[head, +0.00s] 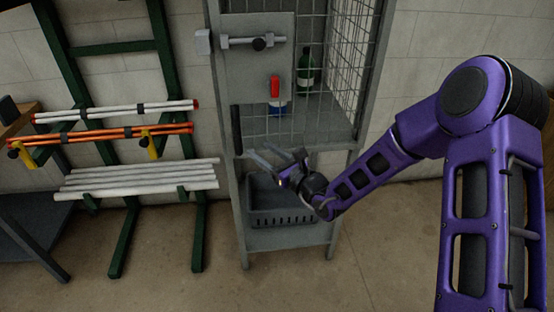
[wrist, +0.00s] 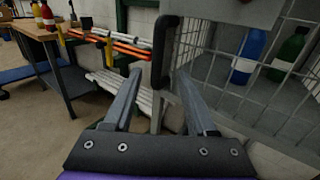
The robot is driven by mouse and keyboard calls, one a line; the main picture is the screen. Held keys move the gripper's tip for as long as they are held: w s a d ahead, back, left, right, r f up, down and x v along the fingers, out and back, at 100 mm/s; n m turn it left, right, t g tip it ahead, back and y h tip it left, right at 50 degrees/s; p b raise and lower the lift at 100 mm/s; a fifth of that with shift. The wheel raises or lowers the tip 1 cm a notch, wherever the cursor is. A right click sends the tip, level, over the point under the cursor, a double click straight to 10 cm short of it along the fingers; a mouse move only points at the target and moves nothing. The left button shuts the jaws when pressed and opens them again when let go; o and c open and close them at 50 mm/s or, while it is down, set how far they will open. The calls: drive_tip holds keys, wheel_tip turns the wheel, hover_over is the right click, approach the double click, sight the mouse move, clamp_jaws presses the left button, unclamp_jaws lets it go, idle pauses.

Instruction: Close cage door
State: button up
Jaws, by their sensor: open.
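The grey wire-mesh cage (head: 370,75) stands at centre in the head view. Its door has a grey plate (head: 255,80) with a sliding bolt (head: 258,42) and a black upright handle (head: 237,130). The mesh door (wrist: 215,50) and black handle (wrist: 165,50) also show in the wrist view. I cannot tell how far the door stands from its frame. My gripper (head: 272,160) is open and empty, just below and right of the handle in the head view. In the wrist view the handle appears between and beyond my fingertips (wrist: 160,75); contact is not clear.
A green bottle (head: 306,72) and a blue bottle with a red cap (head: 277,100) stand inside the cage. A grey crate (head: 262,218) sits below. A green rack (head: 70,90) with pipes (head: 110,132) stands left, beside a wooden bench (head: 22,128). The front floor is clear.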

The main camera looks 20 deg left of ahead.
drive_tip(key=v, duration=0.5)
drive_tip(key=shift+s+d, duration=0.1)
drive_tip(key=shift+d, duration=0.1)
